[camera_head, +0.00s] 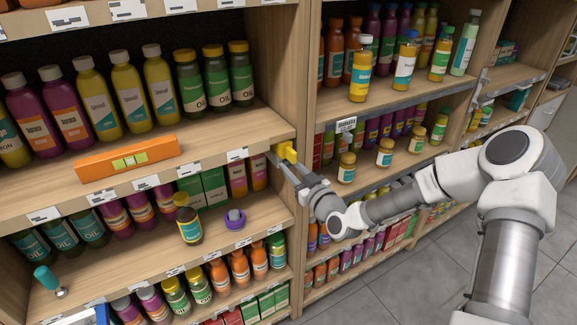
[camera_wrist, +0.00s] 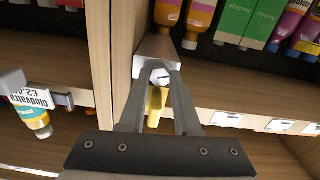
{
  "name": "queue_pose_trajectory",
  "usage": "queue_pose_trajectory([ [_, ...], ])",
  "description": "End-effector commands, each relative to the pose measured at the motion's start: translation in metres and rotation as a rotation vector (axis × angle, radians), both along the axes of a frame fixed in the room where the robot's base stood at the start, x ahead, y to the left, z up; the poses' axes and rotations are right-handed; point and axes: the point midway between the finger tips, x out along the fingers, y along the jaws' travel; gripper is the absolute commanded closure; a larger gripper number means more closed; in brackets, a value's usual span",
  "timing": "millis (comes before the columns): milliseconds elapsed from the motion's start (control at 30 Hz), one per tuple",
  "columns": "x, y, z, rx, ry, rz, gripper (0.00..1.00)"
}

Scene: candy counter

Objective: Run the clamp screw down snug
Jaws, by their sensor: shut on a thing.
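The clamp screw (camera_wrist: 160,77) shows a pale hexagonal head facing me. A yellow part (camera_wrist: 154,106) extends from the screw, between my fingers; yellow also shows at the shelf corner in the head view (camera_head: 288,150). My gripper (camera_wrist: 159,82) is shut on the clamp screw, with one finger on each side; in the head view it reaches the shelf corner (camera_head: 283,160). The screw's thread and the gap under it are hidden.
An orange box (camera_head: 126,159) lies on the middle shelf. A purple ring (camera_head: 235,219), a dark bottle (camera_head: 188,224) and a teal-handled tool (camera_head: 47,278) are lower down. The wooden upright (camera_wrist: 118,50) stands close beside my gripper. Open floor (camera_head: 345,298) lies below.

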Motion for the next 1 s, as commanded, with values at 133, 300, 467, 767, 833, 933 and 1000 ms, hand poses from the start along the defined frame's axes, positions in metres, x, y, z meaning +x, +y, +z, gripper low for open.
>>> queue_pose_trajectory([
  [133,-0.0001,-0.0002,-0.0016,0.126,0.085,0.0,1.0],
  [300,-0.0003,-0.0001,-0.0009,0.206,0.14,0.0,1.0],
  [467,-0.0004,0.0,-0.0007,0.207,0.141,0.0,1.0],
  [767,-0.0004,-0.0006,-0.002,0.358,0.243,-0.001,1.0],
  [833,-0.0004,-0.0005,-0.0018,0.41,0.279,-0.001,1.0],
  [933,-0.0004,-0.0001,-0.0013,0.446,0.303,0.0,1.0],
  [1000,-0.0006,0.0001,-0.001,0.451,0.307,0.0,1.0],
])
